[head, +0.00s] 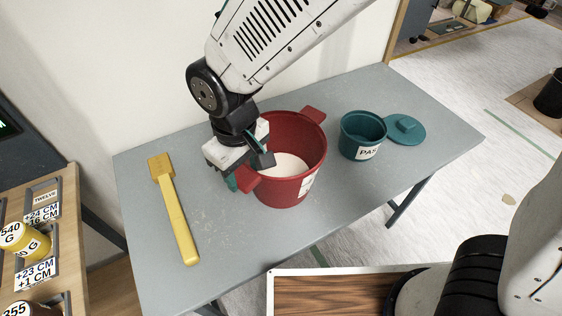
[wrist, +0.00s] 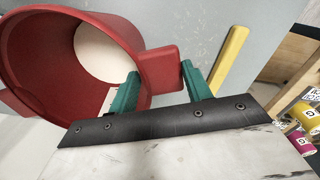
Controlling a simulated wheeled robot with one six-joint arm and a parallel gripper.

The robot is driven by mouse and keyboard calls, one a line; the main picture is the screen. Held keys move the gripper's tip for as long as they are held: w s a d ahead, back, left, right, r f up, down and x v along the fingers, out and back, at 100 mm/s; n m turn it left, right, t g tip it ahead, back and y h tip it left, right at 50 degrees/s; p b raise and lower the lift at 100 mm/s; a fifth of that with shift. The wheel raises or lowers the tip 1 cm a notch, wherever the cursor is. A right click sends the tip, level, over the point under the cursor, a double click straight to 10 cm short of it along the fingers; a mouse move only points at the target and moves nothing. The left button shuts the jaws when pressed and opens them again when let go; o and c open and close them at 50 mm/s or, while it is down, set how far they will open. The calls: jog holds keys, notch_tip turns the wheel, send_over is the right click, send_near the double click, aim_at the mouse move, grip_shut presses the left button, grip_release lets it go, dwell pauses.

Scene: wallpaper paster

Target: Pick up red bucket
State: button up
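The red bucket (head: 290,180) stands upright on the grey table and holds white material at its bottom. It fills the upper left of the wrist view (wrist: 30,60). It has a flat red tab handle on each side of its rim. My gripper (head: 247,172) is at the near-left handle, pointing down. In the wrist view my gripper's two teal fingers (wrist: 160,75) are spread apart. The handle (wrist: 160,68) lies between them, its edges very close to the fingertips. Whether the fingers touch it is hard to tell. The left finger overlaps the bucket's wall in the picture.
A yellow tool (head: 177,215) lies left of the bucket. A teal pot (head: 362,138) labelled "PAS..." stands to the right, its lid (head: 404,130) beside it. The grey table's (head: 150,270) front is clear. A wall is behind; a wooden shelf (head: 75,225) with weights is at left.

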grip_shut()
jog(key=shift+r, duration=0.15)
